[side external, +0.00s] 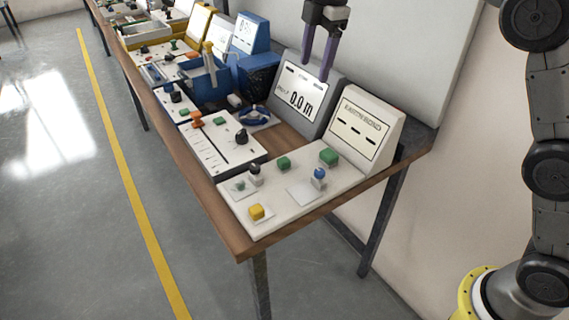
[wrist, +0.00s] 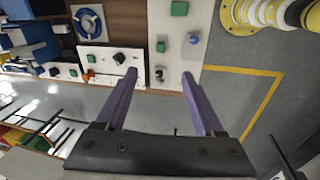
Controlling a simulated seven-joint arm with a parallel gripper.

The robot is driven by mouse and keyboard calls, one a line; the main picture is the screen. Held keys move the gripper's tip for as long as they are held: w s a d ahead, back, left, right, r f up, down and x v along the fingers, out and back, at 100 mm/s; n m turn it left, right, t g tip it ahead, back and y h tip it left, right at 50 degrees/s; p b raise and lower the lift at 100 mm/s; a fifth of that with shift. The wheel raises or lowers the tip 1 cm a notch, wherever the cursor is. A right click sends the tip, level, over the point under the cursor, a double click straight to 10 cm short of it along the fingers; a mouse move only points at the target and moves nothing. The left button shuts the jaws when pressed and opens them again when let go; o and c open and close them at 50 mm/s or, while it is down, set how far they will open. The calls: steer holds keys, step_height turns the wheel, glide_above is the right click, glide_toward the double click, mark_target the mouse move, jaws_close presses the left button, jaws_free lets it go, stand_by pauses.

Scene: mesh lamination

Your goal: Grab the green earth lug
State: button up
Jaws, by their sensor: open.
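A white panel (side external: 295,198) marked by an EARTH BOND display holds several green pieces. A larger green block (side external: 328,156) is near its back edge, another green block (side external: 284,162) is mid-panel, and a small green piece (side external: 239,185) sits on a pale plate at the left. I cannot tell for certain which is the earth lug. In the wrist view two green blocks show, one at the top (wrist: 179,8) and one lower (wrist: 161,46). My gripper (side external: 314,79) is open and empty, with purple fingers, above the bench. In the wrist view its fingertips (wrist: 159,74) flank the panel's near part.
The panel also carries a black knob (side external: 254,170), a blue knob (side external: 320,175) and a yellow button (side external: 257,211). A grey display console (side external: 305,98) stands behind my fingers. A slider box (side external: 210,145) with an orange knob lies to the left.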

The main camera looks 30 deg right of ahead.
steer(key=w+a+f+g, duration=0.1)
steer(key=w+a+f, duration=0.35)
steer(key=f, duration=0.45)
steer(key=g, duration=0.1)
glide_above(281, 161)
steer(key=shift+n, duration=0.4)
steer(key=f, duration=1.1)
steer(key=shift+w+d+f, duration=0.1)
steer(key=shift+w+f, duration=0.1)
steer(key=shift+f, duration=0.2)
steer(key=shift+s+f, duration=0.15)
steer(key=shift+f, duration=3.1)
jaws_close()
